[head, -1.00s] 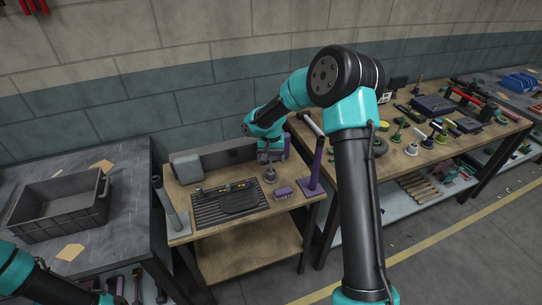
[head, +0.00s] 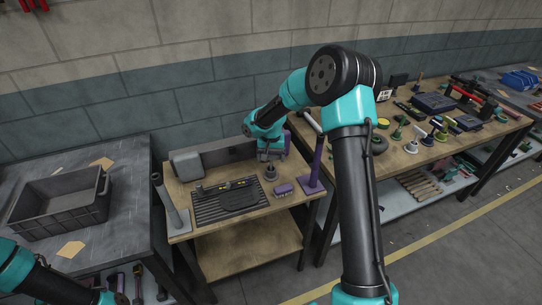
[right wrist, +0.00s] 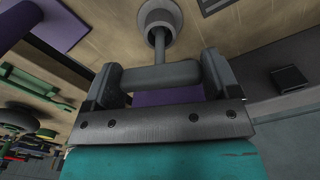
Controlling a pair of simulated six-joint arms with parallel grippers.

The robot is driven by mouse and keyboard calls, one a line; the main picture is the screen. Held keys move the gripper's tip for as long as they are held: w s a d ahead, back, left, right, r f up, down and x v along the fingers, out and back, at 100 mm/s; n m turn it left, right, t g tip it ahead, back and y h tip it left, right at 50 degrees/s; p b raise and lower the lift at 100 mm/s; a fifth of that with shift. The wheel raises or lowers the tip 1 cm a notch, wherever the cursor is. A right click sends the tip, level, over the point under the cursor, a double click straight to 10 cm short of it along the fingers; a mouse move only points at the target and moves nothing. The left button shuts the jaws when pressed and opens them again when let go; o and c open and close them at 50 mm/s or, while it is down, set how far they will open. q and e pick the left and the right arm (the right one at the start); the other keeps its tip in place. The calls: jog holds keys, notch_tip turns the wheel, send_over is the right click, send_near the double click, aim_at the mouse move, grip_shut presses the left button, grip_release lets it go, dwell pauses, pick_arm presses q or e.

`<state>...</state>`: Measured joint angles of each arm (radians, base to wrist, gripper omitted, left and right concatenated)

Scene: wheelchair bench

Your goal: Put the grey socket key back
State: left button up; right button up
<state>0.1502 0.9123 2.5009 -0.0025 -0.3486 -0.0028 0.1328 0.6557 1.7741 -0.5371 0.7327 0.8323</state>
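The grey socket key (right wrist: 160,77) shows in the right wrist view as a thick crossbar with a thin stem. Its crossbar spans the space between the two fingers of my right gripper (right wrist: 160,88), which is shut on it. The stem runs into a round grey cup-like piece (right wrist: 160,16); I cannot tell whether this is the key's own socket end or a holder. In the head view my right gripper (head: 269,156) is over the back right of the small wooden bench, directly above the round grey piece (head: 270,173). My left gripper is out of view.
A black ribbed mat (head: 230,203) lies left of the key. A grey tube (head: 166,203) stands at the bench's left. A dark crate (head: 60,205) is on the left table.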

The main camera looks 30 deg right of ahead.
jog(key=o, duration=0.3)
notch_tip(320, 180, up, 17)
jog(key=shift+r, duration=0.2)
dwell(0.6)
dwell(0.3)
